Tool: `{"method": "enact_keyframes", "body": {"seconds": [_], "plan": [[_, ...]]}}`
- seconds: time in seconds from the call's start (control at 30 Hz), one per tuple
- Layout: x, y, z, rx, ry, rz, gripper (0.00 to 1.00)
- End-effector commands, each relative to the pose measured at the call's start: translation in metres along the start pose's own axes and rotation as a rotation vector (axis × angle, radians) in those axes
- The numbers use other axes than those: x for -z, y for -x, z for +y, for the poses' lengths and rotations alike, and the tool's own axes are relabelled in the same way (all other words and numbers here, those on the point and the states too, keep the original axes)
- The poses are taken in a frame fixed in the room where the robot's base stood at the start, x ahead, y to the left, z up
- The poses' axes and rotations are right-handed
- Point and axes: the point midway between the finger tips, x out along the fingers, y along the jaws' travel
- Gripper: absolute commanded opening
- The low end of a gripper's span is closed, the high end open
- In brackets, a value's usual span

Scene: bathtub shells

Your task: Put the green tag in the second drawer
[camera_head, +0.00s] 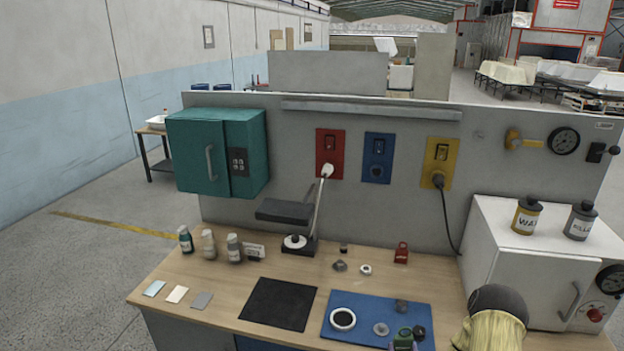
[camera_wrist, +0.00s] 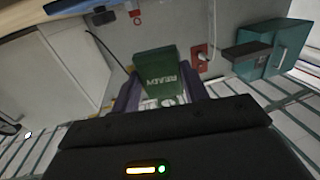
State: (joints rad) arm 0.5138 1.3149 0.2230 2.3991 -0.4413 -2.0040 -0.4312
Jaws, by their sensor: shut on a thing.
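The green tag (camera_wrist: 157,72), with white lettering that reads READY, is held between the two dark fingers of my gripper (camera_wrist: 160,92) in the wrist view. My gripper is shut on it, and it is clear of the worktop. The wrist picture is upside down, with the worktop along its top edge. The drawers are not clearly shown; only a strip of the bench front (camera_head: 190,333) shows below the worktop.
A white oven (camera_head: 510,250) stands right, a teal cabinet (camera_head: 195,150) hangs left. A dark rounded shape over pale yellow fills the lower right.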

Motion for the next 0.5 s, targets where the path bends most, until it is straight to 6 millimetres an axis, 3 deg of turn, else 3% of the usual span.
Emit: {"method": "enact_keyframes", "body": {"seconds": [0.5], "plan": [[-0.076, 0.017, -0.059, 0.035, -0.004, -0.001, 0.22]]}}
